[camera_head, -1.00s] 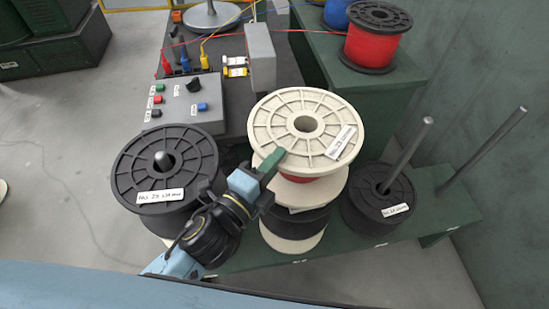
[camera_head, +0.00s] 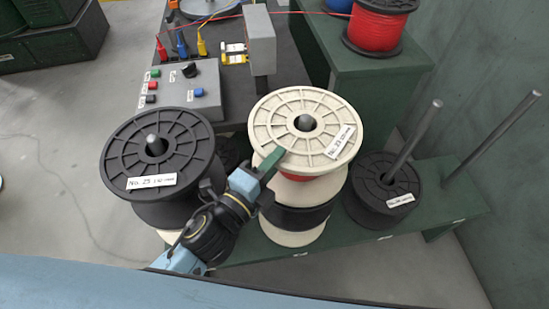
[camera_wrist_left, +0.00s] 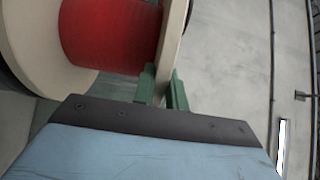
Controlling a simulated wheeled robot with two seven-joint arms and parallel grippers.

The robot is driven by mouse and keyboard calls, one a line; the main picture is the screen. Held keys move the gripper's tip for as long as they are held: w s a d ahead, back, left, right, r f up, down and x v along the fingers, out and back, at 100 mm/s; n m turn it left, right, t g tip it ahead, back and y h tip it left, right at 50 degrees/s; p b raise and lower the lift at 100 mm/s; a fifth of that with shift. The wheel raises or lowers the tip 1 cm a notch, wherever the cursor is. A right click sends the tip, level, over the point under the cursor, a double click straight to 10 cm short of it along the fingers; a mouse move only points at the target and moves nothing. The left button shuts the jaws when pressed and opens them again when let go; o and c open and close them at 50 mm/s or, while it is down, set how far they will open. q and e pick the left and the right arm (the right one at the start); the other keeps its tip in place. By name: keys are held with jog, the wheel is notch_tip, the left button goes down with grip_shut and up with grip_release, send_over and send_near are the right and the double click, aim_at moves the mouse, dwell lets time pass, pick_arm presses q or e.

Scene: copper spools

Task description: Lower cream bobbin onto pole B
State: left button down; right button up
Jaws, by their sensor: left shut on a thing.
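The cream bobbin (camera_head: 272,117) with red winding is upright over a pole on the green bench. The tip of that pole (camera_head: 305,122) shows inside its hub hole. My left gripper (camera_head: 270,164) is shut on the near left rim of its top flange. In the left wrist view, the green fingers (camera_wrist_left: 163,88) pinch the cream flange (camera_wrist_left: 172,45), beside the red winding (camera_wrist_left: 110,35). Below it, a bobbin with black winding (camera_head: 298,218) and cream flanges is on the same pole. I cannot tell whether the two touch. My right gripper is not in view.
A black spool (camera_head: 130,150) stands close on the left with its pole tip showing. A low black spool (camera_head: 372,205) sits on a tall pole at right, beside a bare pole (camera_head: 490,140). A grey control box (camera_head: 180,95) and a red spool (camera_head: 378,22) are behind.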

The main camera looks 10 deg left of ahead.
pick_arm(q)
jog(key=shift+f, duration=0.15)
dwell(0.7)
jog(key=c, duration=1.4)
grip_release()
jog(key=shift+s, duration=0.1)
jog(key=shift+o, duration=0.3)
jog(key=shift+f, duration=0.4)
jog(key=shift+s+r, duration=0.1)
